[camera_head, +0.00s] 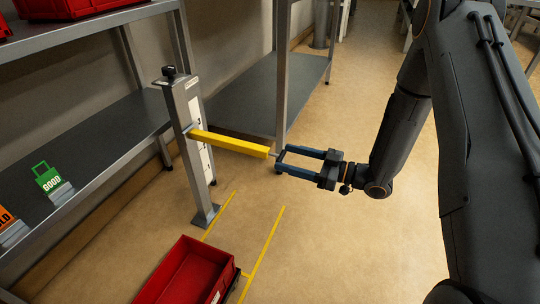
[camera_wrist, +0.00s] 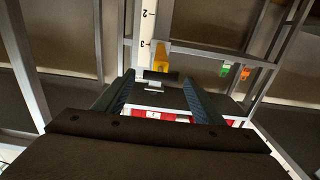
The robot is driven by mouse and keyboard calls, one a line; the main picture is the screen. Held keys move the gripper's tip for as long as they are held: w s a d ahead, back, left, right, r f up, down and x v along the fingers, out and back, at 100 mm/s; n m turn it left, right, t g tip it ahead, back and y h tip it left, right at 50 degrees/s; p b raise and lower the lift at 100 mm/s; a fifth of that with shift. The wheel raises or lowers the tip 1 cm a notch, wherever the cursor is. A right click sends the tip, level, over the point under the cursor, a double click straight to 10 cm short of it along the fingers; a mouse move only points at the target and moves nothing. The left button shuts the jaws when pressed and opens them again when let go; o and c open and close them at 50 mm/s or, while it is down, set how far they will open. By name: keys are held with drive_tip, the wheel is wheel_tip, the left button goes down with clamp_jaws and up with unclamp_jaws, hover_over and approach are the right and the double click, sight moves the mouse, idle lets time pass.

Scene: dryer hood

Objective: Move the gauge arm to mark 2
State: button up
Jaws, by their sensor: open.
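The yellow gauge arm (camera_head: 230,143) sticks out sideways from a grey upright post (camera_head: 190,150) with a white scale (camera_head: 199,120). In the wrist view the arm (camera_wrist: 161,57) is seen end-on, beside and a little below the 3 on the scale (camera_wrist: 147,25); the 2 is higher up. A short dark end piece (camera_wrist: 161,76) shows near the arm's tip, between my fingertips in the picture. My gripper (camera_head: 281,160) is open, with its fingers pointing at the arm's free end. I cannot tell whether they touch it.
A red bin (camera_head: 187,272) stands on the floor before the post, near yellow floor lines (camera_head: 262,252). Grey shelving (camera_head: 85,137) stands behind and left, with a green GOOD sign (camera_head: 47,177) on it. The floor right of the post is clear.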

sight(269, 153)
drive_tip(key=b+x, duration=0.1)
drive_tip(key=x, duration=0.6)
drive_tip(key=shift+b, duration=0.35)
